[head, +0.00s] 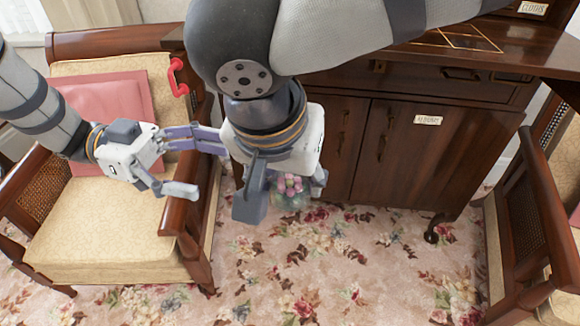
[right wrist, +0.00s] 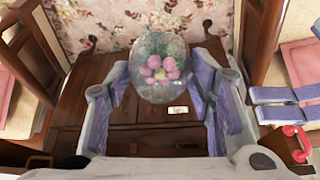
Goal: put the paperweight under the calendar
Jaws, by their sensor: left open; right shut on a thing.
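The paperweight (head: 290,190) is a clear glass globe with pink flowers inside. In the right wrist view the paperweight (right wrist: 160,68) sits between the fingertips of my right gripper (right wrist: 160,85). My right gripper (head: 285,198) is shut on it and holds it in front of the cabinet, above the carpet; in the head view the wrist and a finger partly hide it. My left gripper (head: 189,165) is open and empty over the right arm of the left chair. I cannot make out a calendar in either view.
A dark wooden cabinet (head: 400,165) with labelled doors stands behind my right gripper. A cushioned armchair (head: 110,225) with a pink pillow (head: 105,100) is at left, another chair (head: 530,220) at right. A red curved object (head: 177,77) is near the left chair. Floral carpet (head: 370,270) is clear in front.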

